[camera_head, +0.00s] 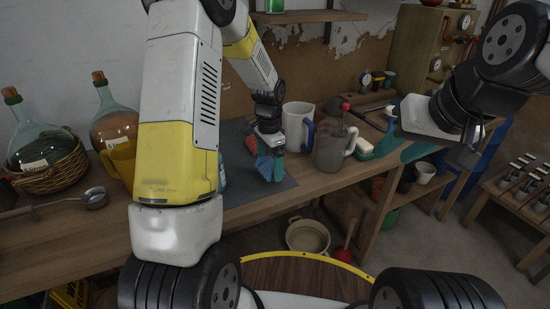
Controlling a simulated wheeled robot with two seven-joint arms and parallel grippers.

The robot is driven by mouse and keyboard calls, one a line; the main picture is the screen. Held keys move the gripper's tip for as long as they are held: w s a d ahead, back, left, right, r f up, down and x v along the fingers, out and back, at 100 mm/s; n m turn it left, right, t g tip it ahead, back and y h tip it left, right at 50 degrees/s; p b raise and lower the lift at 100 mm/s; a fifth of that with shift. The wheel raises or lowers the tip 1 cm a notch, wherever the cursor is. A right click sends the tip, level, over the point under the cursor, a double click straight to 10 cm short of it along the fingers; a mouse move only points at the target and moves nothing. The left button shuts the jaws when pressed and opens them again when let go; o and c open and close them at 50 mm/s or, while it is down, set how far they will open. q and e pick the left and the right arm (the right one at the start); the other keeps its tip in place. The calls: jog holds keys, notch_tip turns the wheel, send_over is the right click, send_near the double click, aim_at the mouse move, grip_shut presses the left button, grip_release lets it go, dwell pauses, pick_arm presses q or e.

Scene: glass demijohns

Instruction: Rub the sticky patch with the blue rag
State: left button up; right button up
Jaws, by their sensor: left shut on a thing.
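My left gripper (270,139) is over the grey mat (232,190) on the bench, pointing down. It is shut on the blue rag (269,167), which hangs below the fingers at the mat; whether it touches the mat is hard to tell. A red cloth-like thing (251,145) is just left of the gripper. I cannot make out the sticky patch; my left arm and the rag cover part of the mat. My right gripper (428,128) is over the right end of the bench, and its fingers are not clear.
Two glass demijohns (113,126) (35,139) stand at left, one in a wicker basket (52,171). A ladle (94,197) lies in front. A white mug (298,127) and a grey jug (332,150) stand close right of the rag. A pale bucket (308,236) is below the bench.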

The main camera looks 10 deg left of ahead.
pick_arm(q)
jog(key=shift+r, duration=1.95)
